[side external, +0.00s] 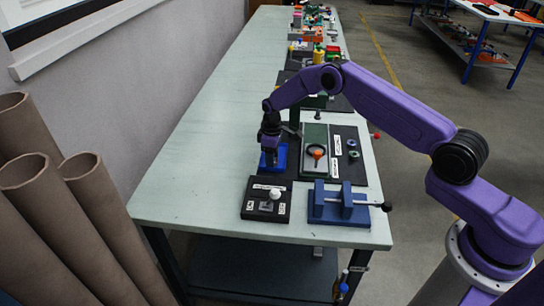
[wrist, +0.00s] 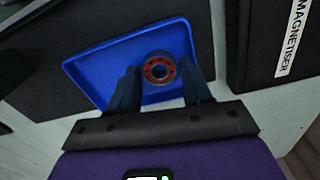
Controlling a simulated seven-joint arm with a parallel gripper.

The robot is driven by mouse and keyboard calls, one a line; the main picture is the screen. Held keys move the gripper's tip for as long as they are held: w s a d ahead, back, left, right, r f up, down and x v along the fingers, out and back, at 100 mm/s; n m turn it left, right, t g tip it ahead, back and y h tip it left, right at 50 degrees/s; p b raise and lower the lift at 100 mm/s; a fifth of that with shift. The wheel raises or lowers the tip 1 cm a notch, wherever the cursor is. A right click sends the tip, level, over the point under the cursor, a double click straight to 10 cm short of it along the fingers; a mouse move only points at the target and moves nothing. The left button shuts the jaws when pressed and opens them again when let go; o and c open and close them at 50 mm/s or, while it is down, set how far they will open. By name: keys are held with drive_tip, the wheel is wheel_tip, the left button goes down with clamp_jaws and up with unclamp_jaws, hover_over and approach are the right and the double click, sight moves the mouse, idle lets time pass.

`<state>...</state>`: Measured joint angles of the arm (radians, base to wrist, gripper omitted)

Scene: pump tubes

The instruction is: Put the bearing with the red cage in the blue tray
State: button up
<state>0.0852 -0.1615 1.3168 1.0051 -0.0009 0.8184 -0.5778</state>
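The bearing with the red cage (wrist: 160,70) shows in the wrist view as a metal ring with a red inner band. It appears to lie flat on the floor of the blue tray (wrist: 90,72), towards its right half. My gripper (wrist: 160,66) is over the tray, its two dark fingers apart on either side of the bearing with a visible gap at each side. In the side external view my gripper (side external: 270,144) points down at the blue tray (side external: 281,163). The bearing is hidden there behind the gripper.
A green fixture (side external: 315,150), a blue vise (side external: 340,205) and a black box with a white knob (side external: 267,200) stand nearby. The left bench surface is clear.

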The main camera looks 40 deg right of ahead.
drive_tip(key=shift+r, duration=0.1)
wheel_tip(320, 180, up, 12)
drive_tip(key=shift+r, duration=0.15)
idle(0.5)
drive_tip(key=s+a+r+n, duration=0.1)
drive_tip(key=s+a+r, duration=0.5)
drive_tip(key=s, duration=0.4)
drive_tip(key=s+a+r+n, duration=0.1)
drive_tip(key=s+a+r, duration=0.5)
drive_tip(key=s, duration=0.5)
drive_tip(key=s+d+r+n, duration=0.1)
drive_tip(key=s+d, duration=0.3)
drive_tip(key=s, duration=0.9)
drive_tip(key=s+d+r+n, duration=0.1)
drive_tip(key=s+d, duration=0.4)
drive_tip(key=s, duration=0.8)
drive_tip(key=shift+d+n, duration=0.2)
drive_tip(key=shift+n, duration=0.3)
